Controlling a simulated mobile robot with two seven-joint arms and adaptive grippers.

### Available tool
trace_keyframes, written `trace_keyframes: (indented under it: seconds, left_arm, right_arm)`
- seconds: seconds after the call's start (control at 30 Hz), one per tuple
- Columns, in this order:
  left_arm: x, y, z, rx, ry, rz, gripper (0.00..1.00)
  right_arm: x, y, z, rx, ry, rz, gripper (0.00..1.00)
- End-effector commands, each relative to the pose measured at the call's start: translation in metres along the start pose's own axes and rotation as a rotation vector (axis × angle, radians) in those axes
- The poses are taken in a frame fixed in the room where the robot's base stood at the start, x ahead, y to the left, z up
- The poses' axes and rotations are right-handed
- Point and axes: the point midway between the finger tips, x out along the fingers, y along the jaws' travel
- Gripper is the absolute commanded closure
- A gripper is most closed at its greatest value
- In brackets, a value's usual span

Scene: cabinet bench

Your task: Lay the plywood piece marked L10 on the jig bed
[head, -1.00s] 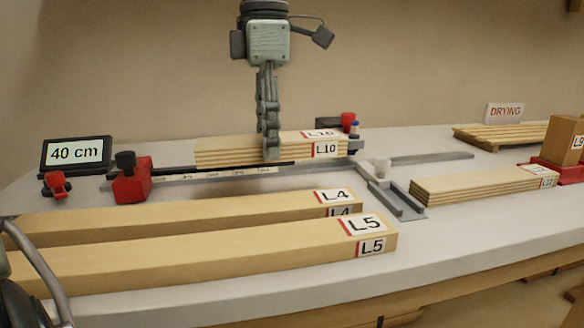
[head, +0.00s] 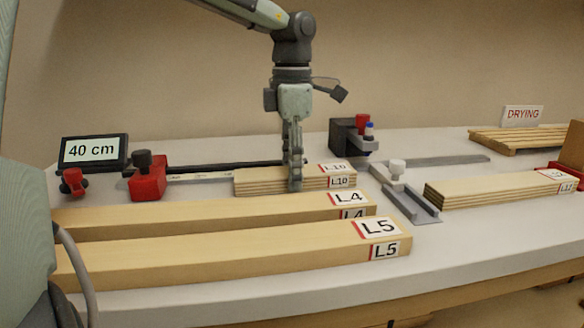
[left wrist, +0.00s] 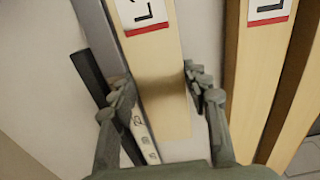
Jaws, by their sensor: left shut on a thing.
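The plywood piece marked L10 (head: 262,182) is a short layered board, and its label shows on the top and the end. My left gripper (head: 295,184) is shut on it from above, and it also shows in the left wrist view (left wrist: 160,85) with a finger at each long side of the board (left wrist: 158,60). The board lies low at the jig, over the right part of the ruled strip (head: 200,178). I cannot tell whether it touches the jig bed. The jig has a red stop (head: 148,184) at the left. My right gripper is not in view.
Long boards L4 (head: 200,215) and L5 (head: 230,250) lie close in front of L10. A metal channel (head: 412,205) and board L12 (head: 490,190) are to the right.

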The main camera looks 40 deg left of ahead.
Motion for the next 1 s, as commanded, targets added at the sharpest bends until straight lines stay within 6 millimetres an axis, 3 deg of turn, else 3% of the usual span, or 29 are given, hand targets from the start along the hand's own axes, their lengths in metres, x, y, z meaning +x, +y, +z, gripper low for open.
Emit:
trace_keyframes:
  seconds: [0.13,0.17,0.3,0.7,0.83,1.0]
  left_arm:
    - [0.002,0.0,0.0,0.0,-0.001,0.0,0.9]
    - [0.002,0.0,0.0,0.0,0.0,0.0,0.51]
    - [0.001,0.0,0.0,0.0,0.0,0.0,0.34]
    - [-0.004,0.0,0.0,-0.001,-0.002,0.001,0.33]
    - [-0.024,0.001,0.001,-0.001,-0.003,0.002,0.33]
    - [-0.062,0.001,0.001,-0.002,-0.003,0.003,0.33]
  right_arm:
    - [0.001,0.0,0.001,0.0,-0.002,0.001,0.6]
    - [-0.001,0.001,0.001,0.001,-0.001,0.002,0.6]
    - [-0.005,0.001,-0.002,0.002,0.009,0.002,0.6]
    - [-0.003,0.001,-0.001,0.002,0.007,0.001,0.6]
    - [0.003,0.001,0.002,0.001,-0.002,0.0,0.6]
    - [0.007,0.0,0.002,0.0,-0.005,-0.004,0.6]
